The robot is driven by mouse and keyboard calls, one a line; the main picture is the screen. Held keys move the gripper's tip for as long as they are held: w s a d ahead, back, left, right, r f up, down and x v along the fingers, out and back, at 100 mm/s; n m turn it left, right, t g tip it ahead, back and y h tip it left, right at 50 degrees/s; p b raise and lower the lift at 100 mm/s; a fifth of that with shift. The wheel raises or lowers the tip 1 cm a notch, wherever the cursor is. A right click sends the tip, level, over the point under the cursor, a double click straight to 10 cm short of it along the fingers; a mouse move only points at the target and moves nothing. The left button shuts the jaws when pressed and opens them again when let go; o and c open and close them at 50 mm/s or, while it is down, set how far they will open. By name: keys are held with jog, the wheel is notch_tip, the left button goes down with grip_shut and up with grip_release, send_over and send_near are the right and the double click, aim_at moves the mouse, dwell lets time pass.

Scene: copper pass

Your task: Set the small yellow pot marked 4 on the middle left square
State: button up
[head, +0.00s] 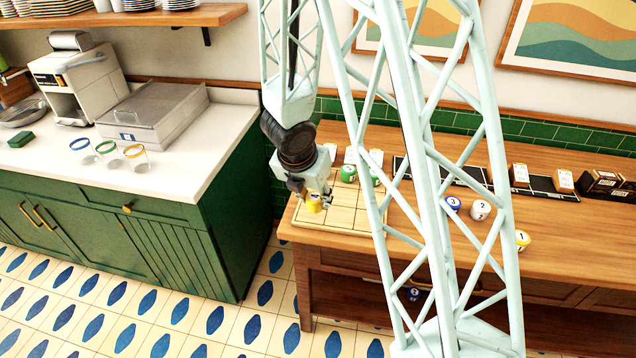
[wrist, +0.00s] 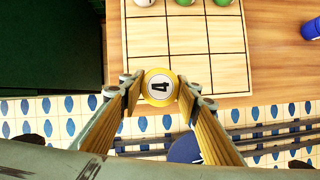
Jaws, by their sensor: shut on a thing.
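The small yellow pot (wrist: 160,87) with a black 4 on its top is between the two fingers of my gripper (wrist: 160,91) in the wrist view. The fingers are shut on its sides. In the head view the yellow pot (head: 314,203) is below my gripper (head: 313,197), over the left part of the pale wooden grid board (head: 340,238). In the wrist view the pot overlaps the board's near row (wrist: 215,75), close to the near edge. I cannot tell its exact height above the board.
Green pots (head: 348,174) stand at the board's far side; the wrist view also shows a white pot (wrist: 144,2) there. A blue pot marked 3 (head: 453,204), a white pot marked 2 (head: 480,210) and a yellow pot marked 1 (head: 522,241) stand on the counter to the right.

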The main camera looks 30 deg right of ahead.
jog(key=w+d+p, duration=0.1)
jog(key=w+d, duration=0.1)
jog(key=w, duration=0.1)
jog(key=w+d+p, duration=0.1)
jog(key=w+d, duration=0.1)
jog(key=w, duration=0.1)
jog(key=w+d+f+p, duration=0.1)
jog(key=w+d+p, duration=0.1)
jog(key=w, duration=0.1)
jog(key=shift+w+d, duration=0.25)
jog(key=shift+w, duration=0.1)
jog(key=shift+f, duration=0.1)
jog(key=shift+f+b, duration=0.75)
jog(key=shift+f, duration=0.95)
jog(key=shift+f, duration=0.15)
jog(key=o, duration=0.9)
